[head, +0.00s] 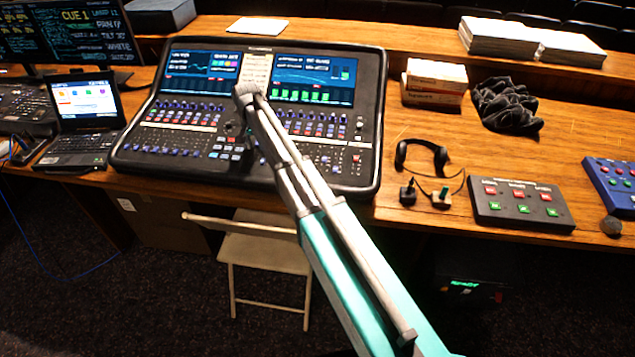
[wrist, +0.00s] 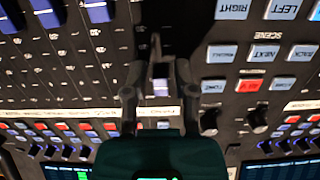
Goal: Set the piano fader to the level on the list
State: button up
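The mixing desk (head: 372,120) stands on the wooden table, with a pale sheet of small text (head: 257,68), likely the list, between its two screens. Its writing is too small to read. My gripper (head: 235,130) is over the middle of the desk, largely hidden by my arm in the head view. In the wrist view my gripper (wrist: 159,70) has two dark fingers apart. A single pale-topped fader cap (wrist: 161,87) shows between them, with a visible gap on each side. I cannot tell which name on the white label strip (wrist: 50,113) belongs to it.
In the wrist view, blue fader caps (wrist: 97,12) lie upper left and scene buttons (wrist: 264,54) with a red one lie right. A laptop (head: 85,110) stands left of the desk. A headset (head: 421,150) and a button box (head: 520,205) lie right.

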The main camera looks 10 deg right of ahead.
aim_at(252, 163)
jog(key=s, duration=0.2)
jog(key=s+a, duration=0.2)
jog(key=s, duration=0.1)
jog(key=shift+s+f+b, duration=0.3)
jog(key=shift+w+r+p, duration=0.15)
jog(key=shift+r+p, duration=0.5)
notch_tip(252, 163, up, 13)
jog(key=p, duration=1.3)
jog(key=s+d+f+n+b, duration=0.1)
jog(key=s+d+f+b, duration=0.4)
jog(key=s+d, duration=0.5)
jog(key=s+d+f+n+b, duration=0.2)
jog(key=s+d+f+b, duration=0.4)
jog(key=s+d, duration=0.4)
jog(key=shift+s, duration=0.3)
jog(key=s+d+n, duration=0.1)
jog(key=s+d, duration=0.2)
jog(key=s, duration=0.2)
jog(key=shift+s, duration=0.2)
